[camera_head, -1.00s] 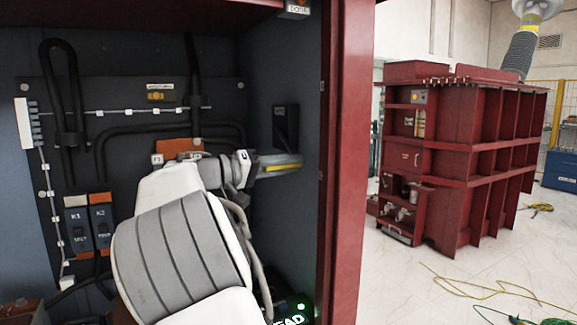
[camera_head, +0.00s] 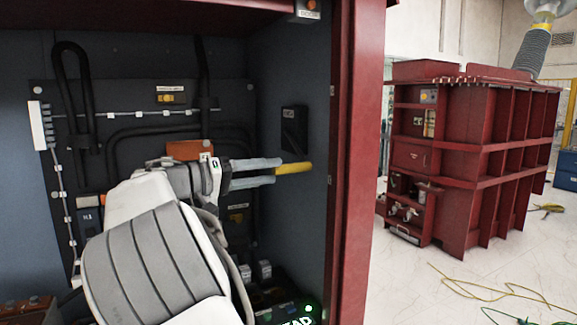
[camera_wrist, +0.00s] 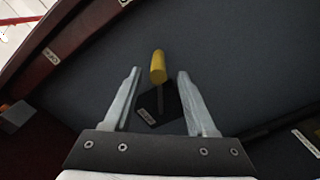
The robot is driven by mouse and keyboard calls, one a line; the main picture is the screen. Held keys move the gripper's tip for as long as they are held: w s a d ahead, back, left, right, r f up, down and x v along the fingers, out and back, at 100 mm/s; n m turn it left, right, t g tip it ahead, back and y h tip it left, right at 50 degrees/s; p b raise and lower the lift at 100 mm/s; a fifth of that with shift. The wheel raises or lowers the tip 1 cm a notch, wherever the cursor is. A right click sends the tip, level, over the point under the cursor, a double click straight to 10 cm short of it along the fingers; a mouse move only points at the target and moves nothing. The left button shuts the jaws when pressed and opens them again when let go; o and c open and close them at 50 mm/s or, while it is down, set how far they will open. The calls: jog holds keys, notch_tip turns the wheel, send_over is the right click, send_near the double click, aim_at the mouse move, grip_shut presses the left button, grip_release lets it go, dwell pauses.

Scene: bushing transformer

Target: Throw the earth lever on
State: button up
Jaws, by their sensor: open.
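The earth lever has a yellow handle (camera_head: 295,168) on the right inner wall of the red cabinet. Its black mounting plate (camera_head: 294,130) sits just above the handle in the head view. In the wrist view the yellow grip (camera_wrist: 158,66) points up the picture between the fingertips, with a thin dark shaft running down to the plate (camera_wrist: 160,110). My gripper (camera_head: 275,171) is open, with one finger on each side of the handle. Gaps show on both sides in the wrist view, so nothing is gripped. Depth between fingertips and handle is hard to tell.
My arm covers part of the cabinet's back panel, which carries black cables, an orange block (camera_head: 190,150) and breakers (camera_head: 88,215). The red cabinet post (camera_head: 357,150) stands close to the right. Beyond it are a red transformer tank (camera_head: 470,160) and loose cables on the floor.

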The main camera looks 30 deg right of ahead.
jog(key=a+p, duration=0.1)
jog(key=a, duration=0.9)
jog(key=shift+p, duration=0.3)
jog(key=shift+d, duration=0.1)
jog(key=s+d+f+n+y, duration=0.4)
jog(key=s+d+f+y, duration=0.5)
jog(key=s+d, duration=0.15)
jog(key=s+a+f+n+t+y, duration=0.25)
jog(key=s+a+f+y, duration=0.3)
jog(key=s, duration=0.45)
jog(key=s+a+f+n+t+y, duration=0.1)
jog(key=s+a+f+t+y, duration=0.25)
jog(key=s+a, duration=0.5)
notch_tip(320, 180, up, 17)
jog(key=s+d+p, duration=0.1)
jog(key=p, duration=1.6)
jog(key=shift+s+d, duration=0.15)
jog(key=shift+d, duration=0.25)
